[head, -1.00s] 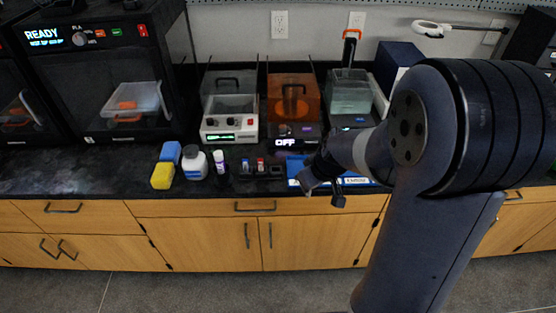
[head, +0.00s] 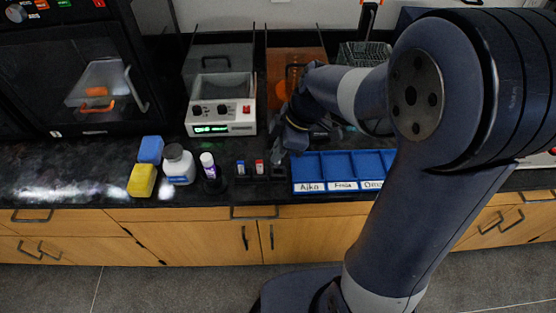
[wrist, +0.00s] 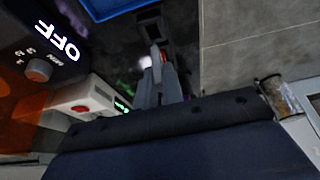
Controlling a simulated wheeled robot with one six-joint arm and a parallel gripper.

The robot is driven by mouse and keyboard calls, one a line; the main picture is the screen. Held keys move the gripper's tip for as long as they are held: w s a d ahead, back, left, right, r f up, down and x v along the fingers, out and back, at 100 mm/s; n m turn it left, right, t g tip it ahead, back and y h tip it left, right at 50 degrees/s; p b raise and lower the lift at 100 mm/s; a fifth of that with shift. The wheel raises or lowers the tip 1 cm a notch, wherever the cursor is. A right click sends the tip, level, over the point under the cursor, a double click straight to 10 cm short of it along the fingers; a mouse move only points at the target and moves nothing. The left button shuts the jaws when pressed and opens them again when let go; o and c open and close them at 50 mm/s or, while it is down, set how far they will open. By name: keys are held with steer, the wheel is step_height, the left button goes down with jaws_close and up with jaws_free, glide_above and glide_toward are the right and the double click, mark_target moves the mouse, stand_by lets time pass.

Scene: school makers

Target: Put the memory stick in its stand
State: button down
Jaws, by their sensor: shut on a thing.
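The small black stand (head: 258,179) is on the counter near its front edge. A blue-topped stick (head: 240,167) and a red-topped stick (head: 259,166) are upright in it. My gripper (head: 279,154) is just above and behind the stand's right end. In the wrist view my gripper's fingers (wrist: 157,75) are together on a slim greyish memory stick (wrist: 155,54), mostly hidden between them. The dark stand (wrist: 151,22) shows beyond the fingertips. A gap between stick and stand cannot be judged.
A blue tray (head: 345,185) with name labels lies right of the stand. A capped glue stick (head: 207,164), a white jar (head: 179,165) and blue and yellow blocks stand left. A white machine (head: 222,117) and an orange one are behind.

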mark_target(278, 166)
steer(key=shift+f, duration=2.05)
steer(key=shift+f, duration=0.1)
steer(key=c, duration=1.5)
jaws_free()
steer(key=shift+c, duration=0.2)
steer(key=shift+r, duration=0.25)
steer(key=v, duration=1.2)
steer(key=shift+f, duration=0.1)
